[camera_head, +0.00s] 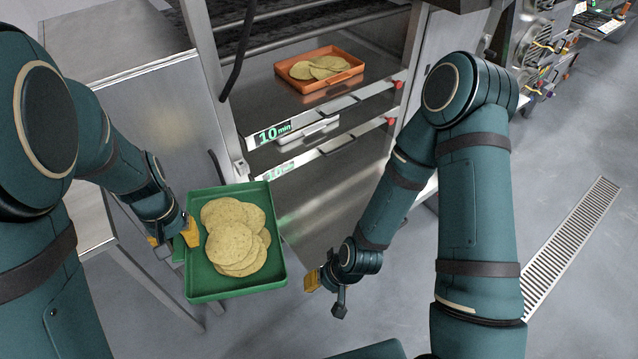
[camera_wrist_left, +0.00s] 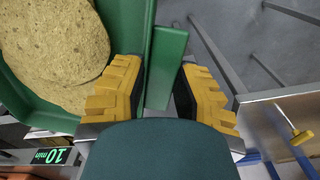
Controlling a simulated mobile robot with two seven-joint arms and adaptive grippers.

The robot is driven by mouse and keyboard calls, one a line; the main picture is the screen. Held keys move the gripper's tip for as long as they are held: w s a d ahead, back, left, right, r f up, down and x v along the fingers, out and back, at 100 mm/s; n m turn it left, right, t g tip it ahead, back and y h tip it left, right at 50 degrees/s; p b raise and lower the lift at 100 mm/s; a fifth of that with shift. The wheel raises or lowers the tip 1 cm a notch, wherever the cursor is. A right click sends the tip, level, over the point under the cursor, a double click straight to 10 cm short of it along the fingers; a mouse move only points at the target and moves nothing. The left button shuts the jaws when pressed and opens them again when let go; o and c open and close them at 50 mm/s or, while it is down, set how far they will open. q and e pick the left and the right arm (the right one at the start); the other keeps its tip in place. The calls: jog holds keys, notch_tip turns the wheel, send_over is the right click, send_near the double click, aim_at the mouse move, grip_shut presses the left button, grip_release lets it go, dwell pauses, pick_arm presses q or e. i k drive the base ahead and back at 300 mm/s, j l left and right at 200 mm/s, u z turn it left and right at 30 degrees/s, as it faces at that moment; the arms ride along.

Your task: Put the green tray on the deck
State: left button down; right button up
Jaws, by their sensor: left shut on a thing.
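The green tray (camera_head: 205,283) holds several round, flat yellow chips (camera_head: 236,238) in an overlapping pile. My left gripper (camera_head: 180,238) is shut on the tray's left side and holds it in the air in front of the rack. In the left wrist view, the tray's green handle (camera_wrist_left: 166,62) is between the two yellow fingers (camera_wrist_left: 165,95). The upper deck (camera_head: 345,108) of the rack is metal and has a green "10 min" display. My right gripper (camera_head: 322,278) is low, right of the tray and apart from it; its finger opening is not clear.
An orange tray (camera_head: 318,94) with several chips sits on the upper deck. A lower level with a second display (camera_head: 280,171) lies beneath, partly covered by my tray. A metal cabinet (camera_head: 165,115) stands left. Grey floor is open at right, with a drain grate (camera_head: 570,245).

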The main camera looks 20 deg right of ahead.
aim_at(360, 194)
jog(key=l, duration=0.6)
jog(key=i+l+z, duration=0.15)
jog(key=l, duration=1)
jog(key=i+l+z, duration=0.1)
jog(key=l, duration=0.5)
jog(key=i+l+z, duration=0.1)
jog(key=l, duration=0.5)
